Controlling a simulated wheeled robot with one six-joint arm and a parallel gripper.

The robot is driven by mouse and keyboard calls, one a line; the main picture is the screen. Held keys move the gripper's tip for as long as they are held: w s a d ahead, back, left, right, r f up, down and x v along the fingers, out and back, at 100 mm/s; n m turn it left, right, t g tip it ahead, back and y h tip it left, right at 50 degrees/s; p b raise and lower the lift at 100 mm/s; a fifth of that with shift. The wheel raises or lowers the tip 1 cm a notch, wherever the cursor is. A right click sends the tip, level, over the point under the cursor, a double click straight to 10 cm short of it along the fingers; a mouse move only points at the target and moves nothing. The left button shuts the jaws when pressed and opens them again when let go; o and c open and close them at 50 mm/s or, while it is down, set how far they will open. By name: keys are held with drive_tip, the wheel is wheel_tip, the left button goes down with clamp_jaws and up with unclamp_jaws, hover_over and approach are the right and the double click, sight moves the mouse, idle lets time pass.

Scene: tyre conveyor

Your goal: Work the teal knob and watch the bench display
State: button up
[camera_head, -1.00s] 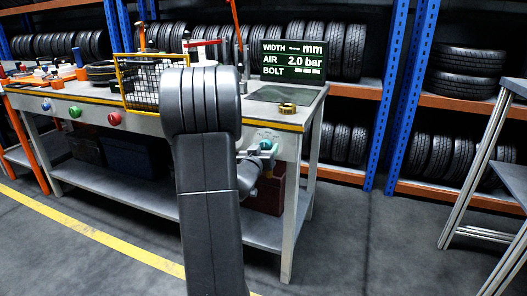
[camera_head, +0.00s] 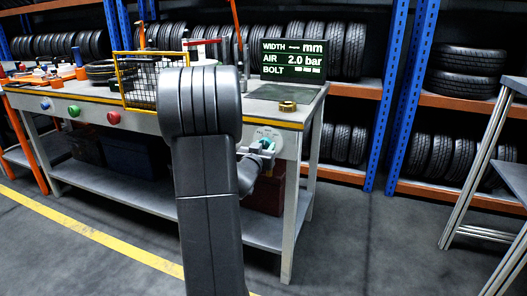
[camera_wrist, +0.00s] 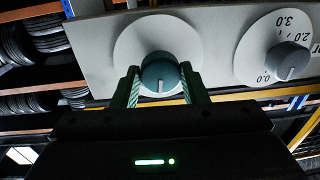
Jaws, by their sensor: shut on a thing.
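The teal knob (camera_wrist: 160,73) has a white pointer line and sits on a round pale dial on the bench front. My gripper (camera_wrist: 160,84) is shut on it, one finger on each side. In the head view the gripper (camera_head: 256,150) meets the knob at the bench's right end, partly behind my arm. The bench display (camera_head: 292,60) stands on the bench top. It reads WIDTH with dashes and mm, AIR 2.0 bar, and BOLT with small blocks.
A grey knob (camera_wrist: 287,61) with a 0.0 to 3.0 scale is right of the teal one in the wrist view. Red (camera_head: 113,118), green (camera_head: 74,111) and blue (camera_head: 46,105) knobs line the bench front. A metal stand (camera_head: 490,190) is at the right. Open floor lies between.

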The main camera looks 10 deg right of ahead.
drive_tip(key=m+b, duration=0.3)
drive_tip(key=m, duration=0.1)
drive_tip(key=shift+f, duration=0.2)
drive_tip(key=shift+r+m+h+b, duration=0.1)
drive_tip(key=shift+m+h+b, duration=0.2)
drive_tip(key=shift+m+b, duration=1.15)
drive_tip(key=shift+m, duration=0.45)
drive_tip(key=o, duration=1)
drive_tip(key=shift+c, duration=0.2)
drive_tip(key=p+v, duration=0.3)
drive_tip(key=v, duration=1.1)
drive_tip(key=shift+w, duration=0.2)
